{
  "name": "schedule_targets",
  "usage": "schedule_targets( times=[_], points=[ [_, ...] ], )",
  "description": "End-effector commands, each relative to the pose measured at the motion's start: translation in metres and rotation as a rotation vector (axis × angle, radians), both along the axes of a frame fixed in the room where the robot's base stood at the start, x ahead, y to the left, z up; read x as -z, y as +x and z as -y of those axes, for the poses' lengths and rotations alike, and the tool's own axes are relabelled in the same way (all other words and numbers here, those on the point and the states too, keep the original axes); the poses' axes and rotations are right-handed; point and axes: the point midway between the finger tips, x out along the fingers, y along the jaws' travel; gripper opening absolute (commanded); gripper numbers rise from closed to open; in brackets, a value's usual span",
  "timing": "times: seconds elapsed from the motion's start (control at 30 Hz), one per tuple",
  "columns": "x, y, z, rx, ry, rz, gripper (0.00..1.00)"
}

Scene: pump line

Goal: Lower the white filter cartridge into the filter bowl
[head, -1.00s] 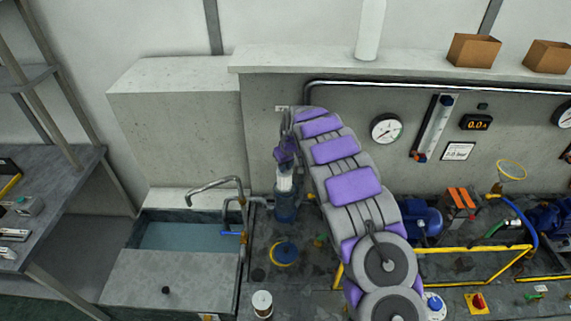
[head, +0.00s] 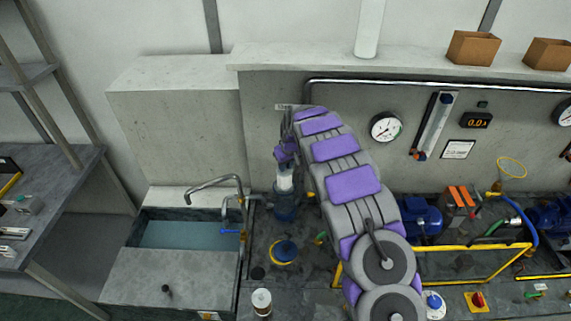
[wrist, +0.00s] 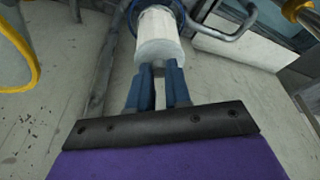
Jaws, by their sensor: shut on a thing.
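The white filter cartridge (wrist: 160,42) is held between the fingertips of my gripper (wrist: 158,72) in the wrist view. In the head view my gripper (head: 285,160) points down, and the cartridge (head: 285,181) shows just below it. The cartridge's lower part is inside the blue see-through filter bowl (head: 286,206), with its upper part above the rim. In the wrist view the bowl (wrist: 133,12) is partly hidden behind the cartridge. Whether the cartridge touches the bowl's bottom cannot be told.
A sink with a tap (head: 215,186) stands to the left of the bowl. A blue cap with a yellow ring (head: 284,251) and a white canister (head: 261,300) are on the bench in front. Yellow rails (head: 480,250) and blue pumps (head: 420,217) lie to the right.

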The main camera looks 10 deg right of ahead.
Motion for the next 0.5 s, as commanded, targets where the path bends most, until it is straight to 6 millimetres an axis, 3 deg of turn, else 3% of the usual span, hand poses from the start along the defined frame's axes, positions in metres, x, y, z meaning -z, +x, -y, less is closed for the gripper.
schedule_targets(
  times=[0.5],
  points=[
    [0.019,0.0,0.0,0.0,0.0,-0.001,0.0]
  ],
)
